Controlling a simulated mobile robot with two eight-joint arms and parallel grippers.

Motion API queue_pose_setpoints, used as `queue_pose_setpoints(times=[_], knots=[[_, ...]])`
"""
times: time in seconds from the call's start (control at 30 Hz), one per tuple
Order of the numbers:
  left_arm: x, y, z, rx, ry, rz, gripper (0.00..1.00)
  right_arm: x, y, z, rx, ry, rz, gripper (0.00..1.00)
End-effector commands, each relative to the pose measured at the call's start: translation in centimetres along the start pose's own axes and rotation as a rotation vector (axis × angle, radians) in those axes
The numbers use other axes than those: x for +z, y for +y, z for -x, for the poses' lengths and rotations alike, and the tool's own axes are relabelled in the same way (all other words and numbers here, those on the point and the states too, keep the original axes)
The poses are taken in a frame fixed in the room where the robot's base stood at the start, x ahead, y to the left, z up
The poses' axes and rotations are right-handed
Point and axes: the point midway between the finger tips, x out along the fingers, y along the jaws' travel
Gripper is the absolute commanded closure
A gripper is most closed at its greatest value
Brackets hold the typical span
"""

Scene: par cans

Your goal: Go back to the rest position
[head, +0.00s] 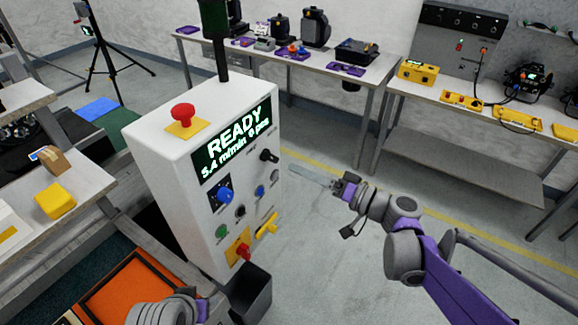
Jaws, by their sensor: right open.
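My right gripper (343,187) is open and holds nothing that I can see. It is in the air over the grey floor, to the right of the white control cabinet (165,185) and apart from it. Its arm, grey and purple, comes in from the lower right. Part of my left arm shows at the bottom edge, in front of the cabinet's foot. My left gripper is out of view.
The cabinet has a lit READY display (233,138), a red mushroom button (183,112) and several knobs. A dark bin (251,297) is at its foot. Benches with equipment line the back wall. A yellow box (55,201) sits at left. The floor on the right is partly clear.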

Motion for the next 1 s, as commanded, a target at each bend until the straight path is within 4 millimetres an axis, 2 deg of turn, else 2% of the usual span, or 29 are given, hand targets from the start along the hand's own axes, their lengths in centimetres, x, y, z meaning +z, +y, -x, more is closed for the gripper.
queue_pose_setpoints(times=[0.1, 0.2, 0.77, 0.87, 0.97, 1.0], knots=[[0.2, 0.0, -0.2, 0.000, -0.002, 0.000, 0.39, 0.0, 0.1, 1.5, 0.002, 0.001, 0.000, 0.00], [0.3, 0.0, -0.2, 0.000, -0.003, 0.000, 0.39, 0.0, 0.0, 2.1, 0.001, 0.001, 0.000, 0.00], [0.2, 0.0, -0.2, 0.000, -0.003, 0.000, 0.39, 0.3, -0.1, 2.2, 0.009, -0.011, -0.001, 0.00], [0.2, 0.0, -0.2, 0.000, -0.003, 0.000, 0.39, 2.1, -0.2, 2.2, 0.061, -0.069, -0.012, 0.00], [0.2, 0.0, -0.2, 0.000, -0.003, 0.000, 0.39, 5.8, 0.0, 2.8, 0.180, -0.179, -0.028, 0.00], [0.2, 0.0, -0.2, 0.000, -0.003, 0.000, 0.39, 7.6, 0.1, 3.4, 0.245, -0.232, -0.031, 0.00]])
